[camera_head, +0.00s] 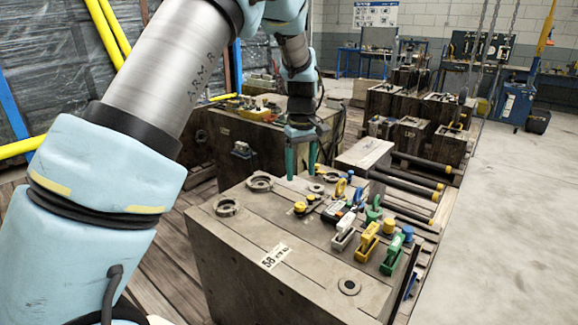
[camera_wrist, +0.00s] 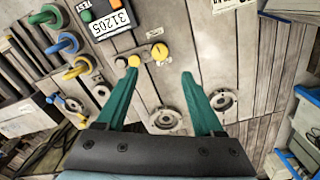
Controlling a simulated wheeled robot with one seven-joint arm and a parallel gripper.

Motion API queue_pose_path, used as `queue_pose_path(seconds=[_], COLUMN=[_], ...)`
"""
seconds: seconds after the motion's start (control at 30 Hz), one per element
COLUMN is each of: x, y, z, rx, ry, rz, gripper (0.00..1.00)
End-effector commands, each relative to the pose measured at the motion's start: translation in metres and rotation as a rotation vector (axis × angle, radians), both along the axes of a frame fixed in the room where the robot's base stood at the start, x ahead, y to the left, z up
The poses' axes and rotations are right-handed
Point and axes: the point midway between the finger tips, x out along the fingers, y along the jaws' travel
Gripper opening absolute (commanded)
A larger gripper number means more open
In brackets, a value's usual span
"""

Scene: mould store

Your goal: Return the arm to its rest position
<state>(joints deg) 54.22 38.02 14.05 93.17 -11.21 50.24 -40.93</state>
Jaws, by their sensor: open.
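My arm (camera_head: 172,75) fills the left of the head view and reaches over a mould block (camera_head: 235,245) with a label on its front edge. My gripper (camera_head: 302,158) hangs above the block's top, pointing down, with its green fingers apart. In the wrist view my gripper (camera_wrist: 163,92) shows two spread green fingers with nothing held. A yellow-knobbed part (camera_wrist: 159,51) lies beyond the fingertips, and a round metal ring (camera_wrist: 222,99) lies by the right finger. The left fingertip overlaps a yellow knob in the picture; I cannot tell whether they touch.
The block's top holds a tester (camera_head: 334,212), a yellow clamp (camera_head: 367,241), a green clamp (camera_head: 393,254) and coloured lifting eyes. Black bars with yellow ends (camera_head: 413,178) lie behind. Another mould block (camera_head: 240,148) stands behind my gripper. Open floor (camera_head: 510,220) is at right.

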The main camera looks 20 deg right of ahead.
Motion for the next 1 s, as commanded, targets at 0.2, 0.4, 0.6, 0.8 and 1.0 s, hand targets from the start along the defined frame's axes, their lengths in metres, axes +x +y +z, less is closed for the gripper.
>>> queue_pose_path(seconds=[0.2,0.4,0.6,0.8,1.0], x=[0.003,0.016,-0.006,-0.061,-0.101], y=[0.008,0.097,0.227,0.322,0.362], z=[0.002,0.024,0.047,0.057,0.057], rx=[-0.003,-0.026,-0.045,-0.032,-0.009], ry=[0.000,-0.011,-0.055,-0.108,-0.137], rz=[0.003,0.000,-0.053,-0.127,-0.178], gripper=[0.69,0.69,0.69,0.69,0.69])
